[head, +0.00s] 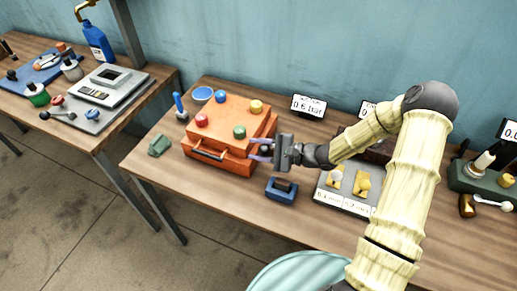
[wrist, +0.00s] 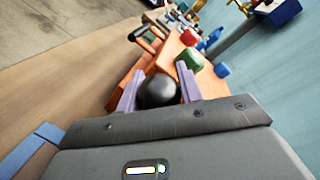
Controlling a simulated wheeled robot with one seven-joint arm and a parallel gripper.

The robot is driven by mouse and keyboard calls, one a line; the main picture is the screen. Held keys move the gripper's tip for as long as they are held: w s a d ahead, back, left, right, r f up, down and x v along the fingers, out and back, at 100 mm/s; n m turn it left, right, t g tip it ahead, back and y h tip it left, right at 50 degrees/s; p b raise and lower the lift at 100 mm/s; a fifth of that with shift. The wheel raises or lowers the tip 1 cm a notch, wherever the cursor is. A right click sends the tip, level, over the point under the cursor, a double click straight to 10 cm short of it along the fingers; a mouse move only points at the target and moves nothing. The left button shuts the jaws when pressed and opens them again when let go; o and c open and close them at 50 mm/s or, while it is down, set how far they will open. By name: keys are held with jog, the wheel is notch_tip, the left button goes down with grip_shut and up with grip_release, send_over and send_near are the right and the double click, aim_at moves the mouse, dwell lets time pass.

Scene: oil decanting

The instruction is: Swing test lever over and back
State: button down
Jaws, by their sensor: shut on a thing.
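An orange box (head: 205,138) with red, blue, yellow and green knobs on top and a drawer handle in front stands on the wooden table. My gripper (head: 258,149) is at the box's right side, its purple fingers pointing at it. In the wrist view the fingers (wrist: 160,88) are shut on a black ball knob (wrist: 158,93), which looks like the test lever's end. The orange box (wrist: 172,50) lies just beyond the knob. The lever's shaft is hidden, and in the head view the knob is not visible between the fingers.
A blue block (head: 282,190) sits just below my gripper, and a grey tray with yellow pieces (head: 345,200) lies to its right. A pressure display (head: 309,106) stands behind.

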jog(key=shift+f, duration=0.15)
jog(key=c, duration=0.9)
grip_release()
jog(key=shift+c, duration=0.2)
jog(key=shift+d, duration=0.1)
jog(key=b+v, duration=0.2)
jog(key=v, duration=1.5)
jog(key=shift+d+b, duration=0.2)
jog(key=shift+b, duration=0.15)
jog(key=shift+c, duration=0.3)
